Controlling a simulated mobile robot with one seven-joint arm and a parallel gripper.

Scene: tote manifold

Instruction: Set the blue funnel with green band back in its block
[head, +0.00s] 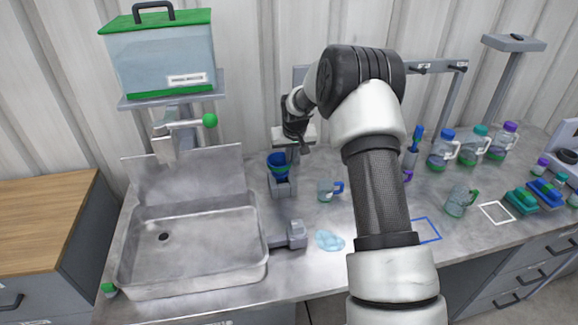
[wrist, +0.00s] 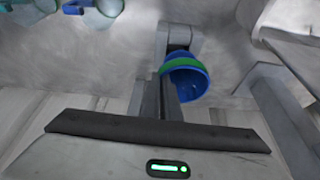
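The blue funnel with green band (head: 278,166) is at the grey block (head: 284,188), right of the sink, wide mouth up. The wrist view shows the funnel (wrist: 188,80) with its open mouth towards the camera, overlapping the near end of the block (wrist: 181,40). My gripper (head: 293,157) points down at the funnel's right side. Its fingers (wrist: 163,100) are close together at the funnel's rim and appear shut on its wall. The spout is mostly hidden, so I cannot tell whether it sits in the block.
The sink (head: 195,245) and its tap (head: 185,124) are left of the block. A blue-handled cup (head: 328,190) and a pale blue puddle (head: 329,240) are to the right. Several jugs and bottles stand farther right, along with a green-handled jug (head: 460,201).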

